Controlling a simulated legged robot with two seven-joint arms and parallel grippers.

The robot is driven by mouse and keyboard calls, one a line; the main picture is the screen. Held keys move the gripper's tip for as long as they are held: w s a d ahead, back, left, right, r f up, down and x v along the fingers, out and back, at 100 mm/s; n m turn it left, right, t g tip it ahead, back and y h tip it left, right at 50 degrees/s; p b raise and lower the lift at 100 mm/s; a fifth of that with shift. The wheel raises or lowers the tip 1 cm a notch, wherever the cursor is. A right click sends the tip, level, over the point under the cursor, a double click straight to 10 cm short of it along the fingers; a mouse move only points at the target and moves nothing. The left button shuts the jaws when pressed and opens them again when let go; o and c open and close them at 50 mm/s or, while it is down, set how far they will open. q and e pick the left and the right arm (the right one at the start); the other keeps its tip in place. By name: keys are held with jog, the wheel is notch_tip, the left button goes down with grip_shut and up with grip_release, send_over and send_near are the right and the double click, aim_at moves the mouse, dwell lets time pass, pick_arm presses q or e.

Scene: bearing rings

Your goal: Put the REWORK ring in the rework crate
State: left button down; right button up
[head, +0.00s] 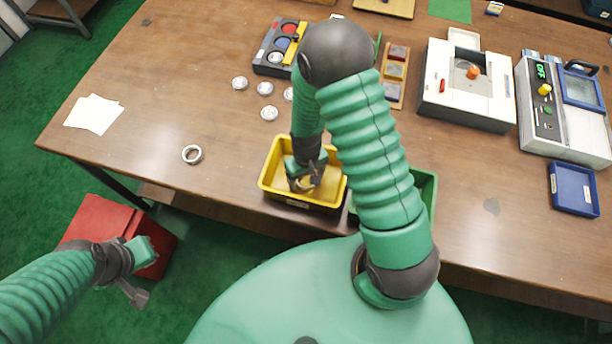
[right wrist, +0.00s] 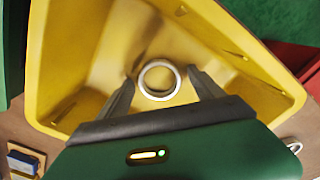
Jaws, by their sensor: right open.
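A yellow crate (head: 267,182) stands at the table's near edge; I take it for the rework crate. My right gripper (head: 305,185) reaches down into it. In the right wrist view, the right gripper (right wrist: 160,88) is open. A pale ring (right wrist: 158,98) lies in the yellow crate (right wrist: 68,50) and shows between the fingertips, not gripped. Any mark on the ring cannot be read. Another ring (head: 186,157) lies on the table left of the crate; it also shows in the right wrist view (right wrist: 295,147). My left gripper (head: 137,290) hangs low, near a red box; its jaw opening is unclear.
A green crate (head: 428,190) stands right of the yellow one, partly behind my right arm. Several round parts (head: 269,113) lie beyond the yellow crate. The red box (head: 98,218) is on the floor at left. White papers (head: 94,114) lie at the table's left. Machines (head: 467,90) stand at right.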

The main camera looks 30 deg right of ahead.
aim_at(306, 181)
jog(key=shift+r, duration=0.1)
jog(key=s+a+r+t, duration=0.1)
jog(key=s+a+r, duration=0.1)
jog(key=r, duration=0.7)
jog(key=s+a+r+n+t, duration=0.1)
jog(key=s+a+r, duration=0.1)
jog(key=r, duration=0.7)
jog(key=shift+a+t, duration=0.2)
jog(key=shift+t, duration=0.1)
jog(key=shift+s+r, duration=0.1)
jog(key=shift+s, duration=0.1)
jog(key=shift+w+a, duration=0.1)
jog(key=shift+w, duration=0.05)
